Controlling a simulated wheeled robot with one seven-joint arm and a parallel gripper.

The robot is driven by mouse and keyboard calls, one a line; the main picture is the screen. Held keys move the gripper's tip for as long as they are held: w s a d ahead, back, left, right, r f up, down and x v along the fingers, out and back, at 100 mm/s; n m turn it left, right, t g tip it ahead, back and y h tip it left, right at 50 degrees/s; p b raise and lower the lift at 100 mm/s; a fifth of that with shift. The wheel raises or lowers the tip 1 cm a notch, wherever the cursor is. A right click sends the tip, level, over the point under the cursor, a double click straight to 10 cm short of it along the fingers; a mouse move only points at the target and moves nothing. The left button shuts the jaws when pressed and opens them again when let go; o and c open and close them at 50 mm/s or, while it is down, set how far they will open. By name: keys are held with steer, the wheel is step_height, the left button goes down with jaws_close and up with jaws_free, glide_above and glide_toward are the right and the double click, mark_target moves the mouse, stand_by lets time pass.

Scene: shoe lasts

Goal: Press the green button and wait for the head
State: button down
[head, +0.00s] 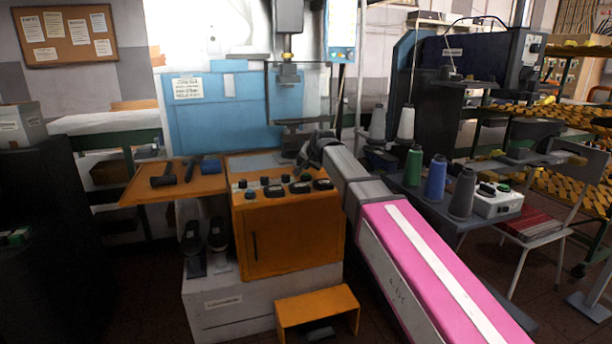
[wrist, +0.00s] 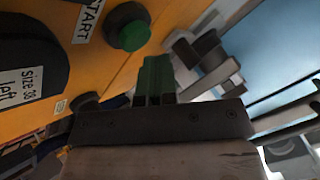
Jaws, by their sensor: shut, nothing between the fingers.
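The green button (wrist: 128,29) is a round knob on a dark collar. It stands out from the orange panel beside a white START label (wrist: 90,20) in the wrist view. My gripper (wrist: 157,78) is shut and empty, its green fingertips just below and to the right of the button, with a small gap showing in the picture. In the head view my arm reaches the right side of the orange machine (head: 292,240); the fingertips are hard to make out there. The machine's head (head: 288,72) hangs raised above a dark plate (head: 301,122).
A black part (wrist: 30,60) labelled "SIZE 38 left" and a dark knob (wrist: 85,101) are near the button. Tools lie on the orange side shelf (head: 140,190). Thread cones (head: 435,178) stand on the table right of my arm. An orange step (head: 317,305) is on the floor.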

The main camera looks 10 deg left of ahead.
mark_target(308, 174)
steer(key=shift+f, duration=0.3)
steer(key=shift+f, duration=0.5)
stand_by(0.8)
steer(key=shift+r, duration=0.9)
steer(key=shift+r, duration=2.55)
